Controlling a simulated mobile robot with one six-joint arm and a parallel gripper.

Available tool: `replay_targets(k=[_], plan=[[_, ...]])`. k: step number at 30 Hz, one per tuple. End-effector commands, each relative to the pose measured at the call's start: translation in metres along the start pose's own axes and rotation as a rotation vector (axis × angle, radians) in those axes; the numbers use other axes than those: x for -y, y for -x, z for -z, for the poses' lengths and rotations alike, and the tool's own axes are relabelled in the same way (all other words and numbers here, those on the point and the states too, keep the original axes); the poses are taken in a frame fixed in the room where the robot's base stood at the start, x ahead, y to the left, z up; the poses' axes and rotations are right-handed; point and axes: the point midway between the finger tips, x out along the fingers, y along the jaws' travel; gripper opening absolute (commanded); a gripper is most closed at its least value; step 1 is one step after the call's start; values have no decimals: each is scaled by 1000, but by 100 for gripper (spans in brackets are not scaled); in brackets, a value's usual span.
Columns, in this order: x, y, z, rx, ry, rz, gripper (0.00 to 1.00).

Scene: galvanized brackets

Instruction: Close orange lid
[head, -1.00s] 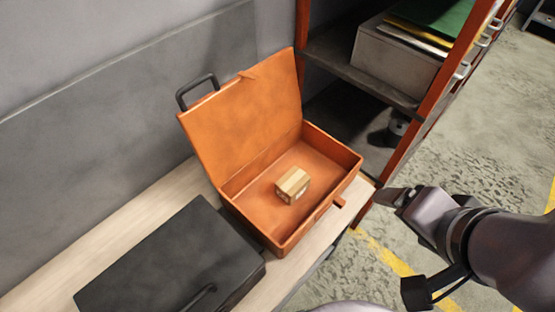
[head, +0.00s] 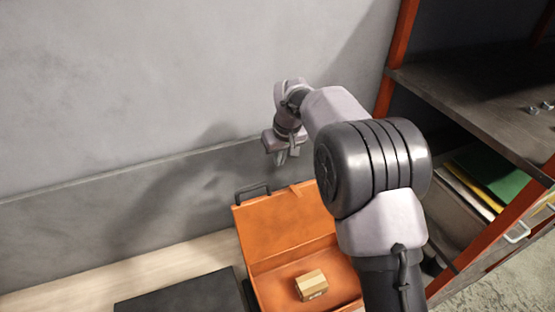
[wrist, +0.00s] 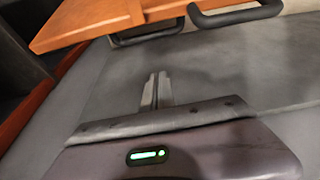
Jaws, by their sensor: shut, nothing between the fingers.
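The orange lid (head: 283,222) stands open, tilted up at the back of the orange box (head: 262,289). A black handle (head: 253,190) sticks out at its upper edge. A small tan carton (head: 311,285) lies inside the box. My gripper (head: 281,158) is above and behind the lid's top edge, near the wall, fingers pointing down. It is shut and empty, apart from the lid. In the wrist view, my fingers (wrist: 155,90) are together, and the lid's edge (wrist: 100,22) and handle (wrist: 237,14) show at the top. My arm hides the box's right part.
A black case (head: 180,292) lies on the light wooden bench (head: 135,270) left of the box. A grey panel (head: 110,222) runs along the wall behind. An orange-framed shelf (head: 480,105) with folders stands at the right.

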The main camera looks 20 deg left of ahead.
Motion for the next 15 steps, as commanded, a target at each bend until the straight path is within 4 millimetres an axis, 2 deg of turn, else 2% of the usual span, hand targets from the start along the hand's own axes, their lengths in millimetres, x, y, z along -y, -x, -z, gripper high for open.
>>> replay_targets(k=[12,15], plan=[[0,-91,-2,3,-3,1,0],[-1,-82,-18,0,-4,0,0]])
